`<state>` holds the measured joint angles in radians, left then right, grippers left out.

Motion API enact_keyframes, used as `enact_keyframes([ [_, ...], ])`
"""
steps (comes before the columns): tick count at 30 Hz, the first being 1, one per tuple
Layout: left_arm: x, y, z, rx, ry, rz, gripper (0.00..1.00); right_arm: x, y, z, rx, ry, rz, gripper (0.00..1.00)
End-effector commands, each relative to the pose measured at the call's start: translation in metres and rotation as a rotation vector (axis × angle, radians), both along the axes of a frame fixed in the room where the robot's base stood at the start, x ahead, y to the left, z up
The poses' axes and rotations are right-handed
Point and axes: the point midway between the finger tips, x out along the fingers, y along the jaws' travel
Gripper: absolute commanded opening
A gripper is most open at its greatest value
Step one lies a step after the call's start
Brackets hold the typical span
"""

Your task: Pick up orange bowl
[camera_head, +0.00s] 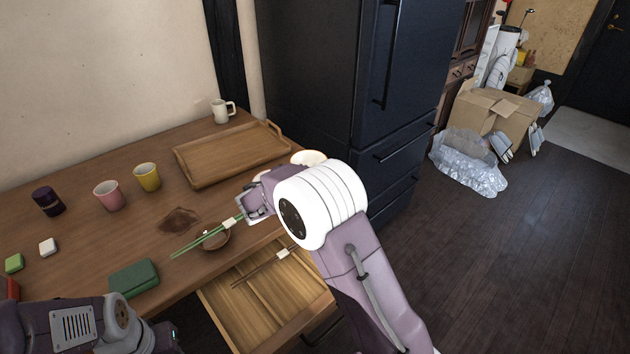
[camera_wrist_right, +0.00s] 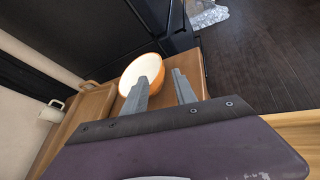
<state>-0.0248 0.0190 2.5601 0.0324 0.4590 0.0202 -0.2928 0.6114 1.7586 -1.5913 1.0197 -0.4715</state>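The orange bowl (camera_wrist_right: 143,72), orange outside and pale inside, stands near the table edge in the right wrist view. In the head view its pale inside (camera_head: 308,157) shows just behind my right arm, which hides the rest. My right gripper (camera_wrist_right: 163,82) is open with nothing between its fingers. Its left finger overlaps the bowl's near side in the wrist view; I cannot tell whether they touch. In the head view the right gripper (camera_head: 256,203) is over the table, left of the bowl. My left arm is at the lower left, its fingers not visible.
A wooden tray (camera_head: 215,168) lies behind the right gripper, with a white mug (camera_head: 222,110) beyond. An open drawer (camera_head: 250,312) juts out in front. A dark fridge (camera_head: 320,70) stands beyond the table's right end.

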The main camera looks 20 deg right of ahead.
Motion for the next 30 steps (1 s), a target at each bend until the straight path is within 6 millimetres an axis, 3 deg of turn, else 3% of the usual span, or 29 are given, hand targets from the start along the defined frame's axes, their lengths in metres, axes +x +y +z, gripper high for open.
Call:
enact_keyframes([
  [4, 0.000, 0.000, 0.001, 0.000, -0.001, 0.000, 0.36, 0.004, -0.002, 0.001, -0.009, -0.001, 0.006, 0.33],
  [15, 0.000, 0.000, -0.011, 0.000, -0.001, 0.000, 0.36, 0.028, -0.031, -0.015, -0.006, -0.001, 0.004, 0.33],
  [23, 0.000, 0.000, -0.022, 0.000, 0.000, 0.000, 0.36, 0.053, -0.062, -0.032, -0.005, -0.002, 0.002, 0.33],
  [30, 0.000, 0.000, -0.021, 0.000, 0.000, 0.000, 0.36, 0.056, -0.064, -0.032, -0.004, -0.001, 0.005, 0.33],
])
